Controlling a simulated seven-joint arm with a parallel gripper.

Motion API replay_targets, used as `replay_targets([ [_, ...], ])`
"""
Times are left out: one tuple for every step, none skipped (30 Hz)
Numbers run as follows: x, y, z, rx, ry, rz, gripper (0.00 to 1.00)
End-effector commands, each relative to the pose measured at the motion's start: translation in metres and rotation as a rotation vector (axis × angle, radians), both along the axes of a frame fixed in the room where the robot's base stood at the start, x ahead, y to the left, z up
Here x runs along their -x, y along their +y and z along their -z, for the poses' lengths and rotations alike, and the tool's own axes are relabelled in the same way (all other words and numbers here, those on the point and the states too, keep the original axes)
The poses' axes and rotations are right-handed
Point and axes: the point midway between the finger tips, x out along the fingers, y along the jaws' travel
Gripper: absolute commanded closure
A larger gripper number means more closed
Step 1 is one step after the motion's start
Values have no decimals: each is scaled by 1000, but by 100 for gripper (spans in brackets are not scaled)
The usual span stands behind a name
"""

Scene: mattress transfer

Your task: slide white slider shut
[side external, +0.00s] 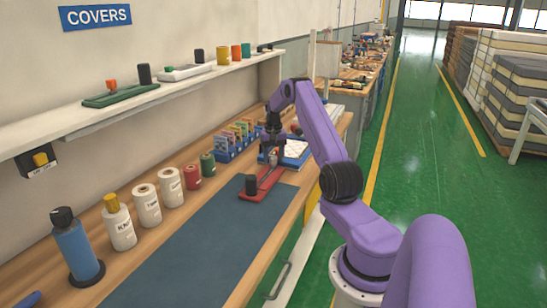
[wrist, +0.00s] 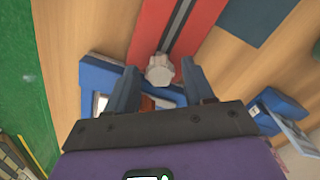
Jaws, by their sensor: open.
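The white slider is a pale ribbed knob (wrist: 160,69) on a dark grey rail (wrist: 180,28) that runs along a red base (wrist: 152,25). In the side view the red base (side external: 262,190) lies on the bench, with a black block (side external: 251,184) standing at its near end. The knob is at the far end there, mostly hidden by my gripper (side external: 272,154). In the wrist view my gripper (wrist: 160,72) is open, with one finger on each side of the knob. Gaps show between the knob and both fingers.
A blue tray (side external: 298,148) lies just beyond the red base, and a blue rack of small boxes (side external: 235,139) stands to its left. A dark blue mat (side external: 205,237) covers the near bench. Several spools and bottles line the wall side, under a shelf (side external: 190,90).

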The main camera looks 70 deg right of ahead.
Motion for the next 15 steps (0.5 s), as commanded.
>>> replay_targets([
  [0,0,0,0,0,0,47],
  [0,0,0,0,0,0,47],
  [0,0,0,0,0,0,47],
  [0,0,0,0,0,0,57],
  [0,0,0,-1,1,0,67],
  [0,0,0,-1,1,0,80],
  [0,0,0,-1,1,0,90],
  [0,0,0,-1,1,0,100],
  [0,0,0,-1,1,0,100],
  [0,0,0,-1,1,0,100],
  [0,0,0,-1,1,0,100],
  [0,0,0,-1,1,0,100],
  [0,-1,0,-1,1,0,100],
  [0,-1,0,-1,1,0,100],
  [0,-3,0,-1,1,1,100],
])
